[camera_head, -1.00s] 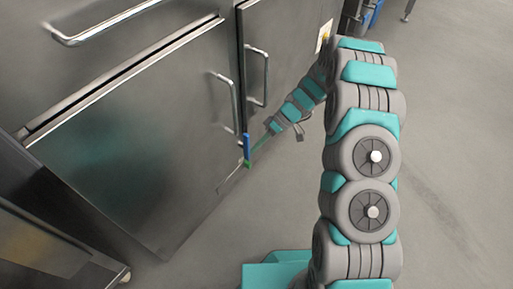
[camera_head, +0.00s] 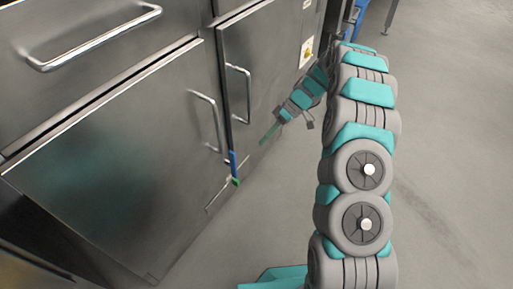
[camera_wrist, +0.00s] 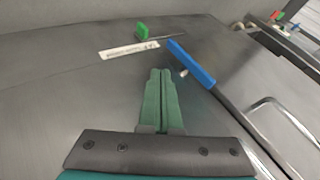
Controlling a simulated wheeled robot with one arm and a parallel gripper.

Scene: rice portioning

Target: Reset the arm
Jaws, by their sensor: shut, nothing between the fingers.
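My gripper (camera_head: 264,141) hangs beside the steel cabinet front in the head view, with my teal and grey arm (camera_head: 362,165) reaching above and to its right. In the wrist view its two green fingers (camera_wrist: 161,73) lie side by side, shut and with nothing between them. The fingertips are apart from a blue piece (camera_head: 233,163) and a small green piece (camera_head: 236,181) at the cabinet's lower door edge. In the wrist view the blue piece (camera_wrist: 190,63) is ahead to the right and the green piece (camera_wrist: 142,31) is farther ahead.
Steel cabinet doors (camera_head: 110,160) with bar handles (camera_head: 208,120) fill the left; one handle (camera_head: 240,95) stands near my gripper. A white label strip (camera_wrist: 130,49) shows in the wrist view. Bare grey floor (camera_head: 450,150) is free to the right.

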